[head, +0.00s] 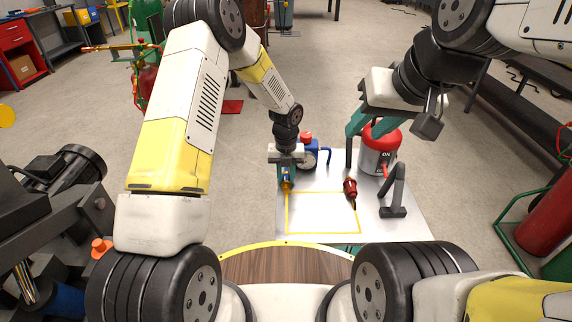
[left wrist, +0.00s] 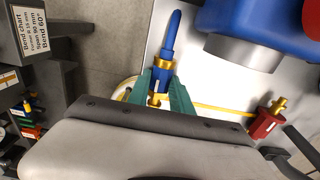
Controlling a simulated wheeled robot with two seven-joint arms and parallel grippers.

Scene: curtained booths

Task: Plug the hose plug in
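The hose plug is a blue body with brass bands (left wrist: 162,76); a blue hose runs from its upper end in the left wrist view. In the head view its brass part (head: 287,186) shows below my left gripper (head: 287,175), above the table's left side. In the left wrist view the green fingers of my left gripper (left wrist: 163,92) are shut around the plug. A red fitting with a brass end (left wrist: 265,123) lies apart to the right; it also shows in the head view (head: 350,189). My right gripper (head: 371,128) has its teal fingers apart, empty, near the red canister.
The white table (head: 415,225) bears a yellow outlined square. A blue device with a gauge (head: 318,148) stands behind the plug. A red canister (head: 380,152) and a dark grey bracket (head: 394,200) stand at the right. The square's middle is clear.

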